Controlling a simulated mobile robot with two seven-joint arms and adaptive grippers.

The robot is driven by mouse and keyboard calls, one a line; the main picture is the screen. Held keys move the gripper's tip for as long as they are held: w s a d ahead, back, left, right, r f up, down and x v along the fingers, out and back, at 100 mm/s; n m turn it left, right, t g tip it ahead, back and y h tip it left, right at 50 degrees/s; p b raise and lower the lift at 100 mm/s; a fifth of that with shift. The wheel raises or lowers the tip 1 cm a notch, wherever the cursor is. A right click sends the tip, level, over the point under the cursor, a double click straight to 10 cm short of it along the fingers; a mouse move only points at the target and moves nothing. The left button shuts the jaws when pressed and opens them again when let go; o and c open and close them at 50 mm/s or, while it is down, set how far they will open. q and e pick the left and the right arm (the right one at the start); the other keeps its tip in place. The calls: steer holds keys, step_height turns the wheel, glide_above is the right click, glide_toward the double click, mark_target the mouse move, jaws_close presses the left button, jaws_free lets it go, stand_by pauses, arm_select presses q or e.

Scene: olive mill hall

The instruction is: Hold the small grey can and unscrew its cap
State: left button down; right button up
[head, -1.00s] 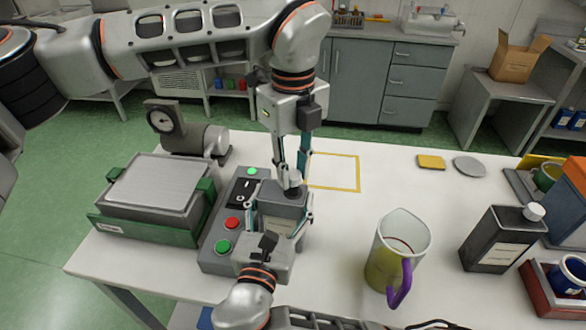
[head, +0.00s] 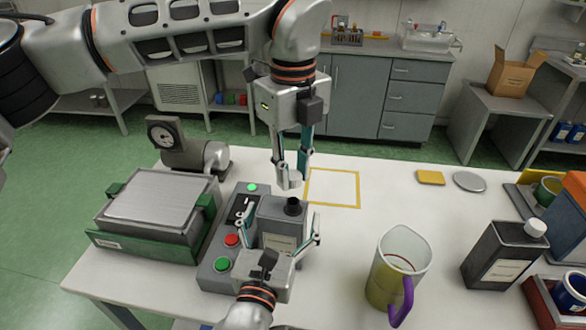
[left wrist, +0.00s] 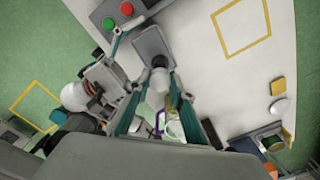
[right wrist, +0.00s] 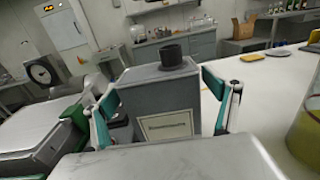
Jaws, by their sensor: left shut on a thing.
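The small grey can (head: 283,222) stands upright on the table beside the button box, with its dark threaded neck (head: 293,206) bare on top. My left gripper (head: 290,181) is shut on the pale grey cap and holds it just above the neck, apart from it. The cap (left wrist: 157,88) also shows between the fingertips in the left wrist view. My right gripper (head: 282,216) is open, its fingers spread on either side of the can's body. In the right wrist view the can (right wrist: 160,100) shows its label, with a gap to the right finger.
The button box (head: 222,265) and a green-grey scale (head: 150,215) are at left. A jug with a purple handle (head: 398,262) and a dark can with a white cap (head: 500,252) stand at right. The table inside the yellow outline (head: 333,187) is clear.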

steer(key=shift+s, duration=0.1)
steer(key=v, duration=1.2)
steer(key=shift+a+f, duration=0.1)
